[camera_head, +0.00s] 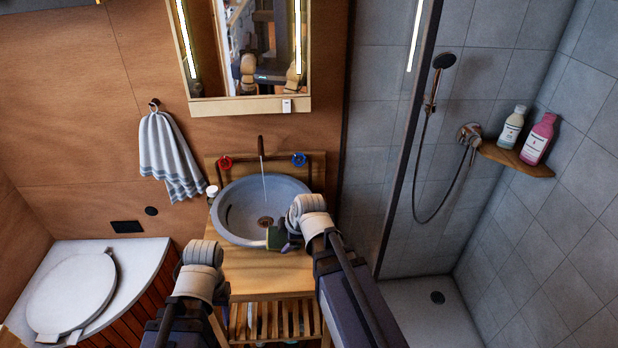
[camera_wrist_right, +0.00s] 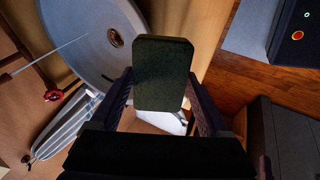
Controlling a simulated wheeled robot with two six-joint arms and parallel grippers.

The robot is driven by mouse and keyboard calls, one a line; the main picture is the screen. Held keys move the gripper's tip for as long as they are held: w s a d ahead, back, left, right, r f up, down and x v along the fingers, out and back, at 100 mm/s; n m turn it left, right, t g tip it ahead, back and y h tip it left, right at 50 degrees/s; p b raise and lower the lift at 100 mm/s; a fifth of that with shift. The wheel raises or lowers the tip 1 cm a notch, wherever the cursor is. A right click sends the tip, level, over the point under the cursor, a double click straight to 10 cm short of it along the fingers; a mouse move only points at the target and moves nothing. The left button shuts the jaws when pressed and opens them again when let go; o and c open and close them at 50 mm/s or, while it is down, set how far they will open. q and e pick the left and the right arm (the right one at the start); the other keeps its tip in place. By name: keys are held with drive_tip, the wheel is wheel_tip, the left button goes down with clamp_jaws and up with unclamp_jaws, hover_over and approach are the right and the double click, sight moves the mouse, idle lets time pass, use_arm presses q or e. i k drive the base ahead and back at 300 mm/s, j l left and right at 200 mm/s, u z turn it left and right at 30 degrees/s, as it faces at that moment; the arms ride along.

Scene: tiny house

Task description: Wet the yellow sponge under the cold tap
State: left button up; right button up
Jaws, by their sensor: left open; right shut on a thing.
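My right gripper (camera_head: 288,236) is shut on a sponge (camera_head: 277,238), at the front right rim of the grey basin (camera_head: 232,217). In the right wrist view the sponge (camera_wrist_right: 163,75) stands between the fingers and shows a dark green face; no yellow side is visible. A thin stream of water (camera_head: 264,184) falls from the tap spout (camera_head: 261,147) into the basin, apart from the sponge. The blue knob (camera_head: 299,159) is right of the spout, the red knob (camera_head: 225,163) left. My left gripper (camera_head: 224,291) is low in front of the counter, its fingers hard to see.
The wooden counter (camera_head: 262,280) lies under the basin, with a slatted shelf below. A small white-capped container (camera_head: 212,191) stands left of the basin. A striped towel (camera_head: 168,158) hangs on the wall. The shower's glass edge (camera_head: 402,170) rises to the right.

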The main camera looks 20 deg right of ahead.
sight(299, 160)
drive_tip(key=k+z, duration=0.1)
drive_tip(key=k, duration=0.5)
drive_tip(key=z, duration=1.4)
drive_tip(key=i+j+z, duration=0.1)
drive_tip(key=j, duration=0.3)
drive_tip(key=i+j+z, duration=0.15)
drive_tip(key=j, duration=0.25)
drive_tip(key=i+j, duration=0.55)
drive_tip(key=j, duration=0.4)
drive_tip(key=i, duration=0.05)
